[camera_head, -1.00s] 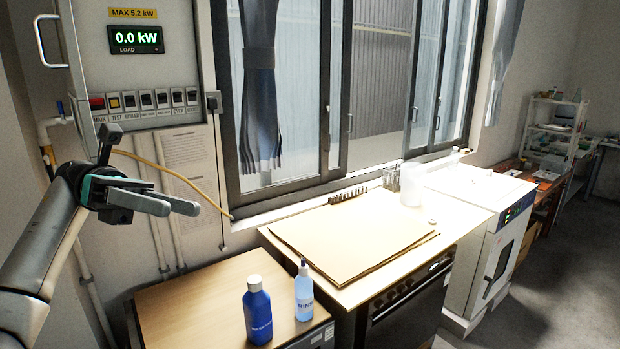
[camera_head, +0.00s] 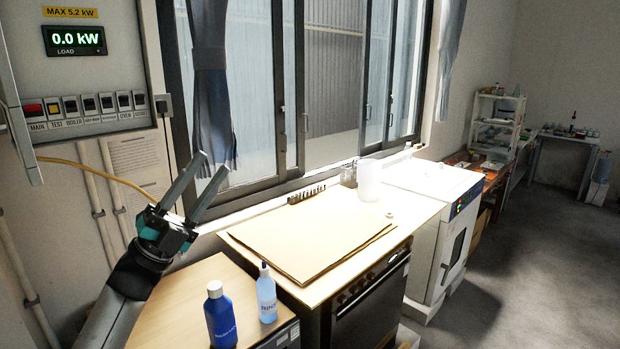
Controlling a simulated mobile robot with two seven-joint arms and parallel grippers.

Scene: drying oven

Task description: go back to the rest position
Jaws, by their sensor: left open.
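My left gripper (camera_head: 203,184) is in the left part of the head view, with its arm coming up from the bottom left. Its two long grey fingers are spread apart and point up and to the right, with nothing between them. My right gripper is not in view.
The white oven (camera_head: 432,230) stands farther right. Open floor (camera_head: 530,280) lies at the right.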

